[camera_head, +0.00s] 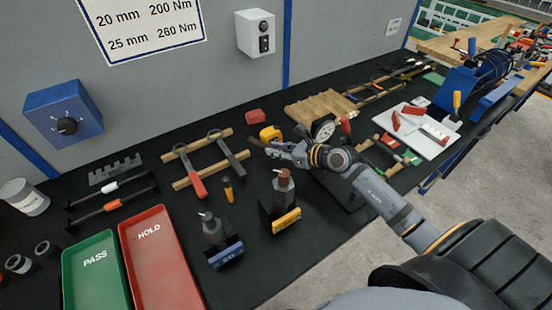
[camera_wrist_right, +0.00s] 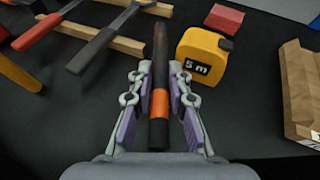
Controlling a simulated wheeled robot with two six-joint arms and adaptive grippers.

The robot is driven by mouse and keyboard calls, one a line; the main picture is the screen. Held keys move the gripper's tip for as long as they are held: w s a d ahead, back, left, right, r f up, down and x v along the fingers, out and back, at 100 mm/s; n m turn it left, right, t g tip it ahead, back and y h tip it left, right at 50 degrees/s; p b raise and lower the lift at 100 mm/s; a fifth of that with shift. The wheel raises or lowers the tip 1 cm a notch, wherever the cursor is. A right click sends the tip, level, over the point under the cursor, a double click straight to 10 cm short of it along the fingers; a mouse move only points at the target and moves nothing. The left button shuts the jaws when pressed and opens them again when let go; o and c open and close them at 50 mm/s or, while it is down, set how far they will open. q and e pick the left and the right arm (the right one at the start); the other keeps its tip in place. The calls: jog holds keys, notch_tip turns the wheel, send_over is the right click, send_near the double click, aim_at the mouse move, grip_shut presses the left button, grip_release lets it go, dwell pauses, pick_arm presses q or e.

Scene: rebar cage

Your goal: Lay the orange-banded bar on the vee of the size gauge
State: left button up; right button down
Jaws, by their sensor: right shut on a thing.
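My right gripper (camera_head: 282,150) is shut on the orange-banded bar (camera_wrist_right: 158,103), a dark rod with a brownish far end. In the right wrist view the bar lies between the two fingers (camera_wrist_right: 160,76) and points away from the wrist. In the head view, the bar's dark end (camera_head: 257,143) sticks out left of the gripper, near the yellow tape measure (camera_head: 270,134). A round white dial (camera_head: 323,128) on a dark body stands just behind the right wrist; it looks like the size gauge. I cannot make out its vee. My left gripper is not in view.
Two long-handled tools rest on wooden battens (camera_head: 203,176) left of the gripper. A ribbed wooden block (camera_head: 320,107) lies behind.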

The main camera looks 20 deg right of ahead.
aim_at(276, 161)
jog(key=f, duration=0.3)
jog(key=shift+w+f, duration=0.25)
jog(key=shift+w, duration=0.05)
jog(key=shift+f, duration=0.1)
jog(key=c, duration=1.7)
grip_release()
jog(key=shift+s+f, duration=0.1)
jog(key=shift+f, duration=0.05)
jog(key=o, duration=0.4)
jog(key=shift+o, duration=0.2)
